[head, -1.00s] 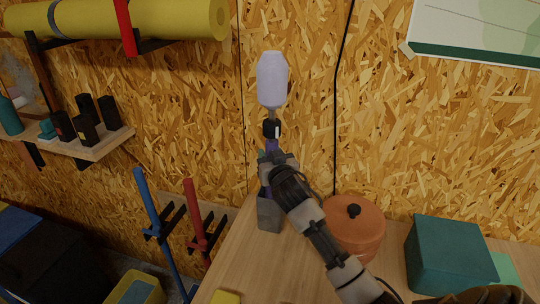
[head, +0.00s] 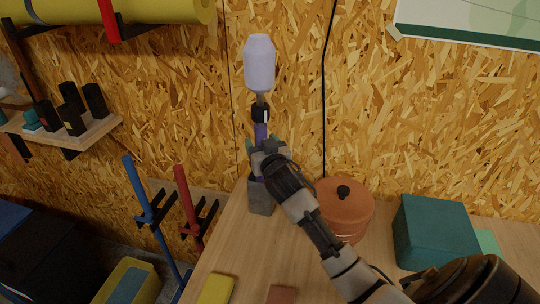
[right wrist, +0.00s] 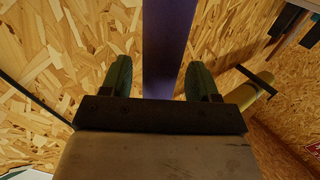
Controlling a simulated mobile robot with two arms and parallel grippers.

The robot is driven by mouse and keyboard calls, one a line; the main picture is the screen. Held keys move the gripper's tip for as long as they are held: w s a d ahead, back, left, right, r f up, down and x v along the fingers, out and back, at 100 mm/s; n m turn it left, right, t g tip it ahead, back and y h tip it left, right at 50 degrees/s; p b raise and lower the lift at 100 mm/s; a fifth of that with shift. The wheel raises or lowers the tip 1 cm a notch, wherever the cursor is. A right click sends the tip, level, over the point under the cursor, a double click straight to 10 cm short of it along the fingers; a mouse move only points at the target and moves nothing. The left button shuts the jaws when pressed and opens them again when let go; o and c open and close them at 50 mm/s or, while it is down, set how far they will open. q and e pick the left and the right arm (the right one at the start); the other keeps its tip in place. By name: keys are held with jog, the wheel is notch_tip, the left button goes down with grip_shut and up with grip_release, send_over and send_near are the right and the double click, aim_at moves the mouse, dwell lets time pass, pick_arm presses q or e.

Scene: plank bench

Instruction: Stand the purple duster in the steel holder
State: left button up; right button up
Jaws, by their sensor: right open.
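The purple duster (head: 259,64) stands upright, its pale lavender head at the top and its purple handle running down into the steel holder (head: 262,197). The grey holder stands on the bench near its left edge. The handle's lower end is hidden inside the holder. My right gripper (head: 262,148) is at the handle just above the holder. In the right wrist view the purple handle (right wrist: 168,45) passes between the two green fingers of my right gripper (right wrist: 160,80), with a gap on each side. The gripper is open. My left gripper is not in view.
An orange lidded pot (head: 344,212) stands right of the holder, close to my right arm. A teal box (head: 435,232) is further right. A yellow block (head: 216,289) lies at the front of the bench. Blue and red clamps (head: 186,200) are left of the bench edge.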

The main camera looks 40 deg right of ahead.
jog(key=p+v, duration=0.2)
jog(key=v, duration=0.8)
